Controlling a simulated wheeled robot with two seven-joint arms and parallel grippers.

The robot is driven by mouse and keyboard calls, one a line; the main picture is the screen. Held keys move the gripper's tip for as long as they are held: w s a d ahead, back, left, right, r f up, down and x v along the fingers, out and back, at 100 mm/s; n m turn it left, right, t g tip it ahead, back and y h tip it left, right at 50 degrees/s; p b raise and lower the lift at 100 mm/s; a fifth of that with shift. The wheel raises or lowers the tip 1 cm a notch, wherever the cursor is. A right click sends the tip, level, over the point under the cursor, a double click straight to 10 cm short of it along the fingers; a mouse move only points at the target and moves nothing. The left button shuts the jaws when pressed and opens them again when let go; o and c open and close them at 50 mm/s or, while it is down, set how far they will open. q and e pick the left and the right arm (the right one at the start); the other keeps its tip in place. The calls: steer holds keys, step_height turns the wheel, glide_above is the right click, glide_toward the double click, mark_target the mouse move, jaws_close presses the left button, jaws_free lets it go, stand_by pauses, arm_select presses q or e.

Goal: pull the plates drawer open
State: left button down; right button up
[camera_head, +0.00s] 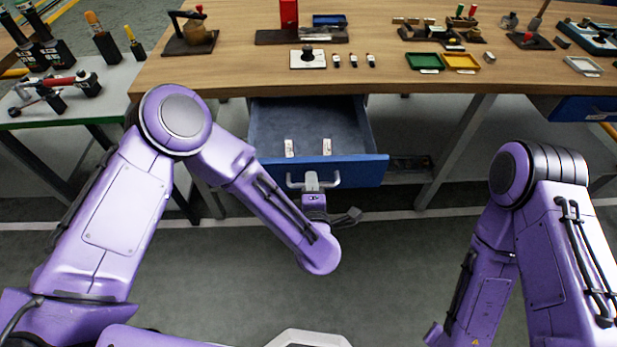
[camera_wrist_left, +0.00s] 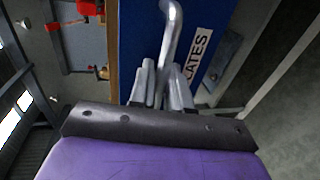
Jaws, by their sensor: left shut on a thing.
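The plates drawer (camera_head: 361,171) is a blue drawer under the wooden workbench. It stands pulled out, and its grey inside shows two small white labelled pieces lying on the bottom. Its front carries a silver bar handle (camera_head: 333,180). My left gripper (camera_head: 312,182) is shut on the handle, in front of the drawer. In the left wrist view the handle (camera_wrist_left: 173,30) runs between the fingers, beside a white label ending in "LATES" (camera_wrist_left: 197,55) on the blue front. My right gripper is not in the head view; only the right arm shows at the right.
The wooden workbench (camera_head: 230,77) holds several tools, a green tray (camera_head: 424,62) and a yellow tray (camera_head: 461,62). A side table (camera_head: 103,95) with tools stands at the left. Another blue drawer (camera_head: 585,108) is at the far right. The floor before the open drawer is clear.

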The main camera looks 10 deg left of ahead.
arm_select(q)
steer(key=shift+v, duration=0.8)
steer(key=shift+f, duration=0.15)
steer(key=c, duration=1.3)
jaws_free()
steer(key=b+v, duration=0.1)
steer(key=v, duration=0.9)
steer(key=shift+s, duration=0.25)
